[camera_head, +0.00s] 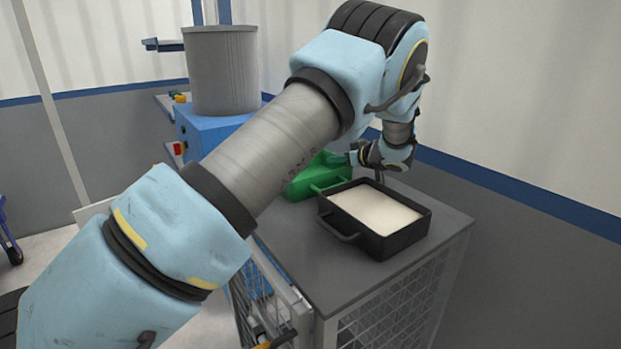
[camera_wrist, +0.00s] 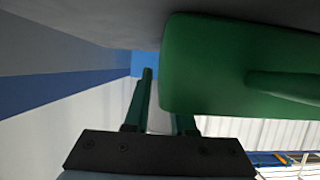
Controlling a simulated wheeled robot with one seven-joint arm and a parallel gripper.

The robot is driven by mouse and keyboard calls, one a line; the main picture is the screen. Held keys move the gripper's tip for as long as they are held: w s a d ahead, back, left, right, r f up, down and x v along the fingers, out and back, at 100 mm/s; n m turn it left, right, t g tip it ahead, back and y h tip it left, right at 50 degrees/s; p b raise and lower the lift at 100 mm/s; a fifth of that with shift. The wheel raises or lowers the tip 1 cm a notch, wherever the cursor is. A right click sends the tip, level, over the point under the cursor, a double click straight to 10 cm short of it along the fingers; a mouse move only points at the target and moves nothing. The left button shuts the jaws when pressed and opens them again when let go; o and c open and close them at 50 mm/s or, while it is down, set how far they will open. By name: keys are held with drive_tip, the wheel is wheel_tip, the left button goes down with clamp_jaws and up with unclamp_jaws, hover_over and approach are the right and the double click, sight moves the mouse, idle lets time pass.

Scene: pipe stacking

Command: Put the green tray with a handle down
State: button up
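The green tray (camera_head: 310,182) is at the far left of the grey table top, behind the black tray. In the head view my arm hides much of it, and I cannot tell whether its whole base touches the table. A short green handle shows on its near side. In the wrist view the tray (camera_wrist: 215,65) fills the upper right, with a bar-like handle on it. My gripper (camera_head: 352,156) is close beside the tray's far right end. In the wrist view its two fingers (camera_wrist: 160,105) stand apart with a light gap between them; the tray hides the right fingertip.
A black tray with pale contents (camera_head: 425,228) sits close in front of the green tray. The grey table top (camera_head: 315,265) has free room at the near left, by the mesh-sided edge. A blue machine with a grey drum (camera_head: 222,70) stands behind left. A wall is behind.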

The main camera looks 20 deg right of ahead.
clamp_jaws()
idle(1.1)
